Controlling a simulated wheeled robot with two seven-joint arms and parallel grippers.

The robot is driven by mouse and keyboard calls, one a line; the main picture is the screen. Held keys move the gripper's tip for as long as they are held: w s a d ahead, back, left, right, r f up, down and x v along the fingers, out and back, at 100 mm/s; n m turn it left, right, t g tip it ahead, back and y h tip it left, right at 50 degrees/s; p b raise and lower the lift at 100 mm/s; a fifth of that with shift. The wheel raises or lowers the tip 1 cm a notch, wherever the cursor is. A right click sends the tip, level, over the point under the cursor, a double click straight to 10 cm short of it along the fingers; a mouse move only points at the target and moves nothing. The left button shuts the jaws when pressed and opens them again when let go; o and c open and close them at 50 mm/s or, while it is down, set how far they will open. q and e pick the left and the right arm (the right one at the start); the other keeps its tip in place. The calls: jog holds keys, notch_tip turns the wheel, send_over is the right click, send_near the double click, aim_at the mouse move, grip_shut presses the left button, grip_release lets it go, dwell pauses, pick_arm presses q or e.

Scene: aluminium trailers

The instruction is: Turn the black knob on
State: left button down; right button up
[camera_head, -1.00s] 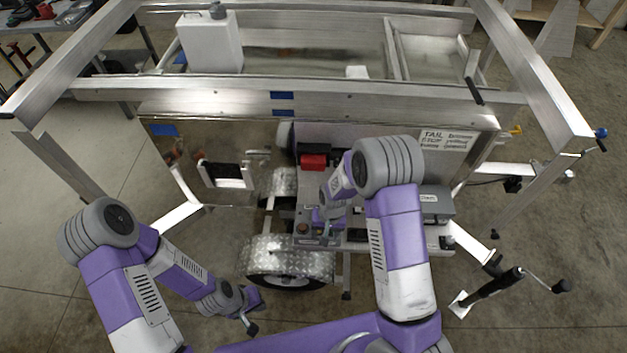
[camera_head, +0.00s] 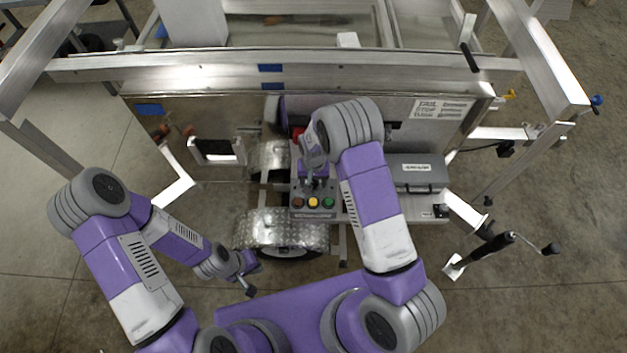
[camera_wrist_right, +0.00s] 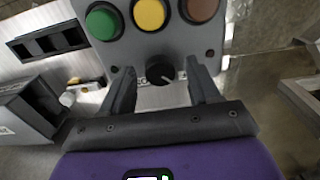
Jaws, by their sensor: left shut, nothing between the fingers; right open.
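The black knob (camera_wrist_right: 160,71) shows in the right wrist view as a round dial with a pale pointer line, on a grey control panel (camera_wrist_right: 125,55). The panel also shows in the head view (camera_head: 298,214), where the knob is hidden by my right arm. My right gripper (camera_wrist_right: 163,78) is open, with one finger on each side of the knob; I cannot tell whether they touch it. It points down at the panel in the head view (camera_head: 314,184). My left gripper (camera_head: 250,278) is shut and empty, low over the floor at left.
Green (camera_wrist_right: 103,21), yellow (camera_wrist_right: 149,13) and brown-red (camera_wrist_right: 202,9) buttons sit in a row beside the knob. A grey box (camera_head: 418,172) is to the right of the panel. A diamond-plate fender (camera_head: 280,232) and the trailer frame (camera_head: 200,72) are close by.

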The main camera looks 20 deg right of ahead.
jog(key=shift+c, duration=0.2)
jog(key=c, duration=1)
jog(key=shift+m, duration=0.3)
jog(key=m, duration=0.3)
jog(key=shift+b, duration=0.35)
jog(key=m, duration=0.5)
jog(key=m+p, duration=0.1)
jog(key=m, duration=0.3)
jog(key=shift+r+m, duration=0.1)
jog(key=shift+m, duration=0.2)
jog(key=m+p, duration=0.1)
jog(key=m, duration=0.3)
jog(key=shift+m, duration=0.3)
